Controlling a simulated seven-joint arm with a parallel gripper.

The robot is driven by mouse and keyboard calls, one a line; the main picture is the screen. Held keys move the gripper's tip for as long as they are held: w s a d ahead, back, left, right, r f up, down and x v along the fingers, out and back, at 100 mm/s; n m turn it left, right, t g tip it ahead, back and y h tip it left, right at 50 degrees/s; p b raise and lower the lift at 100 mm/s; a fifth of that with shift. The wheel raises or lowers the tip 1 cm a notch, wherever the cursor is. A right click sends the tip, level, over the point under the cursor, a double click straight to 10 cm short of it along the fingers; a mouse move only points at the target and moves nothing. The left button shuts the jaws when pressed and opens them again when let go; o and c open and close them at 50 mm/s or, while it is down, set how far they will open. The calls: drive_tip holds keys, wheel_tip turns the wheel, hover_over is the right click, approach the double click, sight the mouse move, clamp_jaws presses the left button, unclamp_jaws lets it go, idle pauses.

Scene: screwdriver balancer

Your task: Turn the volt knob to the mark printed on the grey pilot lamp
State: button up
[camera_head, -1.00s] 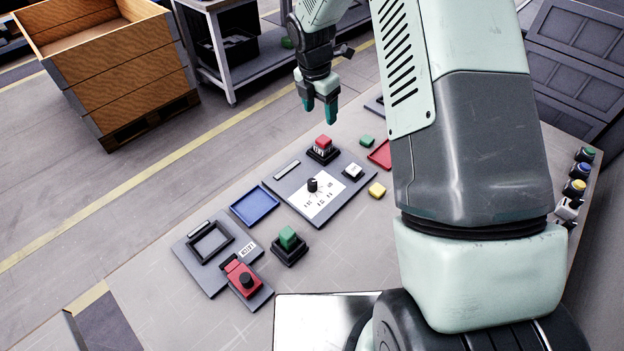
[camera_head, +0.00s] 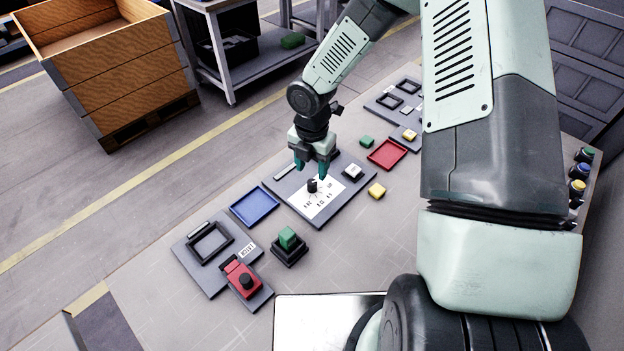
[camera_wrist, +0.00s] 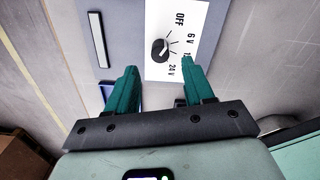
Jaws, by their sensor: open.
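The volt knob (camera_head: 312,185) is a small black knob on a white dial card (camera_head: 325,205) on a grey panel. In the wrist view the knob (camera_wrist: 159,50) sits among marks reading OFF, 6 V, one partly hidden behind a finger, and 24 V. A pale line on the knob is too small to read surely. My gripper (camera_head: 310,171) is open and empty, fingers down, just above and behind the knob. In the wrist view the knob appears beyond the gap between the teal fingertips (camera_wrist: 158,66). I cannot surely identify the grey pilot lamp or read its mark.
A small labelled block (camera_head: 352,173) is on the panel's right. Coloured lamps (camera_head: 578,187) line the right edge, partly hidden by my arm.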

sight(312, 182)
wheel_tip(312, 182, down, 6)
drive_tip(key=shift+r, duration=0.1)
clamp_jaws()
idle(0.5)
